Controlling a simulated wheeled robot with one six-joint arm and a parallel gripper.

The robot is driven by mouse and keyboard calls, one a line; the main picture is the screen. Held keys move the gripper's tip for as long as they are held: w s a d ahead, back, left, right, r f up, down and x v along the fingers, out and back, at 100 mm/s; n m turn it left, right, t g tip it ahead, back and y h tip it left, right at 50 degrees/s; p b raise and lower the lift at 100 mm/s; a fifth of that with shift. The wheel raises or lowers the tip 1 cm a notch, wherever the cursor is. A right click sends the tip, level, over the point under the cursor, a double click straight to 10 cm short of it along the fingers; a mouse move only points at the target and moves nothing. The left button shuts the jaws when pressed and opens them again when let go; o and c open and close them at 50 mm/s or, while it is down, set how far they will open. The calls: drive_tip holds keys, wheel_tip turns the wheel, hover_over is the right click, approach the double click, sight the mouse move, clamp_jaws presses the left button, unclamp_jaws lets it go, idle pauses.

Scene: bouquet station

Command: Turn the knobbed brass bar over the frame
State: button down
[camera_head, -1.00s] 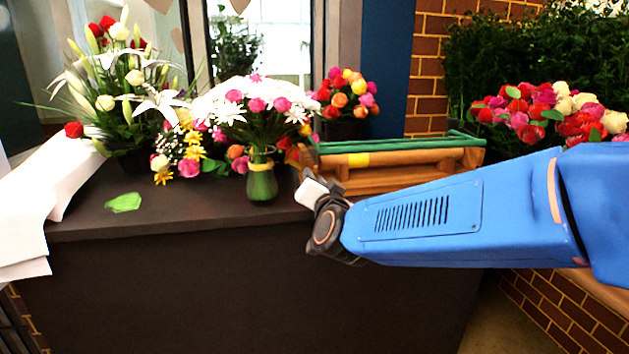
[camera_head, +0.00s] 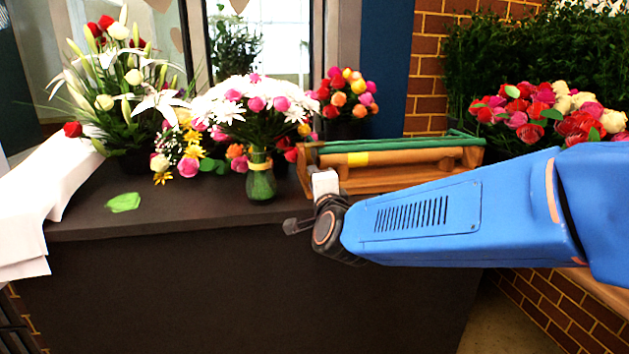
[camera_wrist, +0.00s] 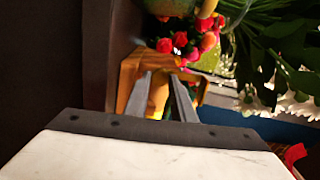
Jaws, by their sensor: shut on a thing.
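The wooden frame (camera_head: 385,182) stands at the back right of the dark counter.
A green vase (camera_head: 261,183) of white and pink flowers stands just left of my gripper. More bouquets (camera_head: 120,100) stand behind and left. A green leaf-like scrap (camera_head: 124,202) and white paper (camera_head: 45,195) lie on the counter. The front left counter is mostly clear.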

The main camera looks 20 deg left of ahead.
drive_tip(key=shift+f+m, duration=0.1)
drive_tip(key=shift+m, duration=0.5)
drive_tip(key=c, duration=1.5)
unclamp_jaws()
drive_tip(key=v, duration=1.7)
drive_tip(key=shift+s+d, duration=0.15)
drive_tip(key=shift+d, duration=0.1)
